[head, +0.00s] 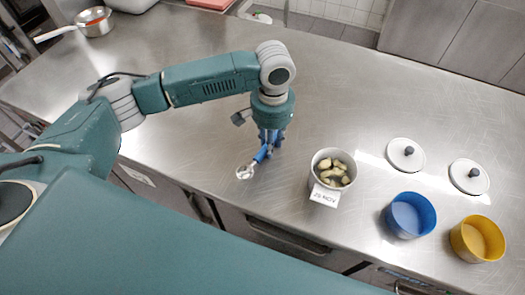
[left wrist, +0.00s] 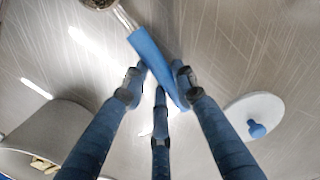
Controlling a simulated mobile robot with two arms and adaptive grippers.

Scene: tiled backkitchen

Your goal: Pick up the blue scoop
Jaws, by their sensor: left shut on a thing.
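The blue scoop has a blue handle and a round metal head (head: 245,172). My left gripper (head: 270,140) points down over the steel counter, left of the white pot. In the left wrist view the gripper's fingers (left wrist: 160,80) are closed around the blue handle (left wrist: 148,48). The metal head (left wrist: 98,4) shows there at the top edge, partly cut off. In the head view the fingers hide part of the handle. I cannot tell whether the scoop touches the counter. My right gripper is not in view.
A white pot (head: 317,161) with pale chunks and a date label stands right of the scoop. Two white lids (head: 405,154) (head: 469,176), a blue bowl (head: 424,208) and a yellow bowl (head: 456,238) are farther right. A saucepan (head: 93,27) is far left. Counter behind the gripper is clear.

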